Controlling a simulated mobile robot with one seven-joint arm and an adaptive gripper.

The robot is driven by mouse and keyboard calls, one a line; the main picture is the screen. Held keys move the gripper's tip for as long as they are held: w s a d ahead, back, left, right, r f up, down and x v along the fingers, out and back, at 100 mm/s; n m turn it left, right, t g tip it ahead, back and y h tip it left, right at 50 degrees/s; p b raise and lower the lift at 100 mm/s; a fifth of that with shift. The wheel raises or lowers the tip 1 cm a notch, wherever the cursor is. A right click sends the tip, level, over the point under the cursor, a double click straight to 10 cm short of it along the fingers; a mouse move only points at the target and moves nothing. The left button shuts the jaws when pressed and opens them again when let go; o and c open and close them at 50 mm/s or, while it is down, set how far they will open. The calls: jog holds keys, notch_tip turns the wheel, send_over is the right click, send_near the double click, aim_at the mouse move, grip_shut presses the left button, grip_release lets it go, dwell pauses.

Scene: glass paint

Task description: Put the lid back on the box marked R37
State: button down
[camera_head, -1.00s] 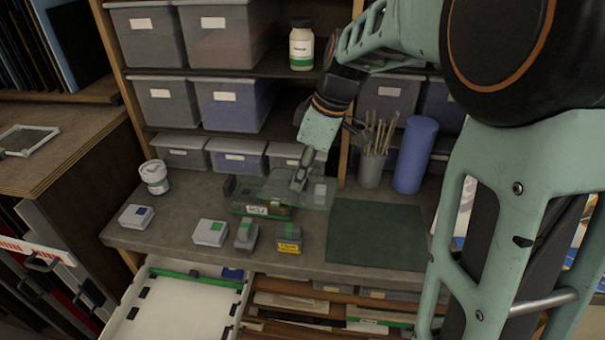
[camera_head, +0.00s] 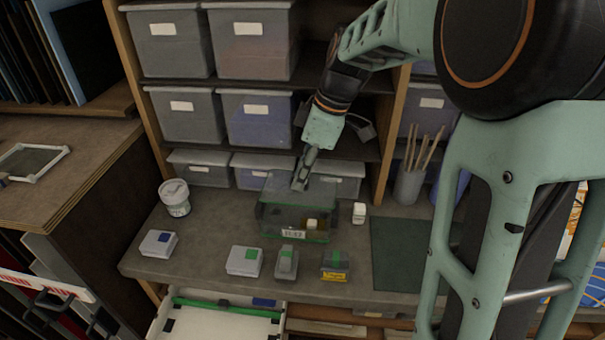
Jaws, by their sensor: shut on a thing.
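The clear, grey-green box (camera_head: 295,237) stands on the worktop with a white label on its front; the label is too small to read surely. A small pale item (camera_head: 312,224) shows inside it. My gripper (camera_head: 301,184) points down at the back of the box and is shut on the see-through lid (camera_head: 285,186). The lid seems to be over the box's rear and upper part. I cannot tell whether it touches the rim or is seated, as clear lid and clear walls overlap in the picture.
A white jar (camera_head: 175,198), small boxes (camera_head: 244,261) and a yellow-labelled one (camera_head: 335,265) lie left and in front. A dark green mat (camera_head: 397,255) lies right. Shelved bins (camera_head: 257,118) rise behind.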

jog(key=shift+w+a, duration=0.3)
jog(key=shift+f+b, duration=2.3)
jog(key=shift+f, duration=0.95)
jog(key=shift+f+b, duration=0.65)
jog(key=shift+b, duration=0.3)
jog(key=c, duration=1.3)
grip_release()
